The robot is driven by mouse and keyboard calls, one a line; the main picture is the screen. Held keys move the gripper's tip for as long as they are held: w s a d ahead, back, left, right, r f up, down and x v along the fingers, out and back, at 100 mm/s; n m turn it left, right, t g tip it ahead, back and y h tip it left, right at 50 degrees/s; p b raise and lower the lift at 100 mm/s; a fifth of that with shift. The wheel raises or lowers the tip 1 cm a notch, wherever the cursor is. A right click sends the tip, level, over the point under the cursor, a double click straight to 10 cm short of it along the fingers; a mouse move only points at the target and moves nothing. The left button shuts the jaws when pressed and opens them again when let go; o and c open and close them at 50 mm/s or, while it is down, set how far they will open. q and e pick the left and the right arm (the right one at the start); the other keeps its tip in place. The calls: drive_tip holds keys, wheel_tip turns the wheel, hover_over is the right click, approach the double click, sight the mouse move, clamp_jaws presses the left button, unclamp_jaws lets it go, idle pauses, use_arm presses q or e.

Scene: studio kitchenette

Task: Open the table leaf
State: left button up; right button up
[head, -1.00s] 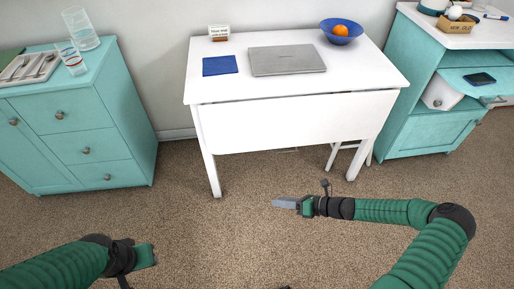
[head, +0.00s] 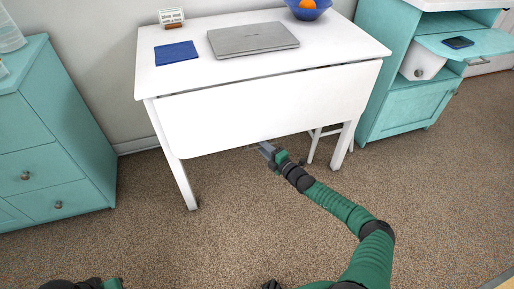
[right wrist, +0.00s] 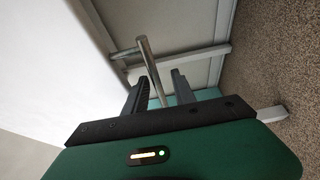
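The white table (head: 265,25) has its leaf (head: 265,105) hanging straight down along the front. My right gripper (head: 265,150) is at the leaf's lower edge, right of its middle, its tips partly hidden by the leaf. In the right wrist view the gripper's dark fingers (right wrist: 157,90) are apart. A metal bar (right wrist: 148,68) shows between and beyond them under the table; I cannot tell whether they touch it. The leaf (right wrist: 45,70) fills the left of that view. My left gripper (head: 112,284) is cut off at the bottom left, its fingers not clear.
On the tabletop are a laptop (head: 252,40), a blue cloth or book (head: 176,53), a small sign (head: 172,18) and a blue bowl (head: 310,11) with an orange. Teal cabinets stand left (head: 50,135) and right (head: 410,105). A white stool (head: 316,142) is underneath. Carpet in front is clear.

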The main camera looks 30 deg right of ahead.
drive_tip(key=w, duration=0.2)
drive_tip(key=w+b, duration=0.1)
drive_tip(key=shift+a, duration=0.25)
drive_tip(key=shift+c, duration=0.3)
clamp_jaws()
drive_tip(key=shift+s+f, duration=0.1)
idle(0.8)
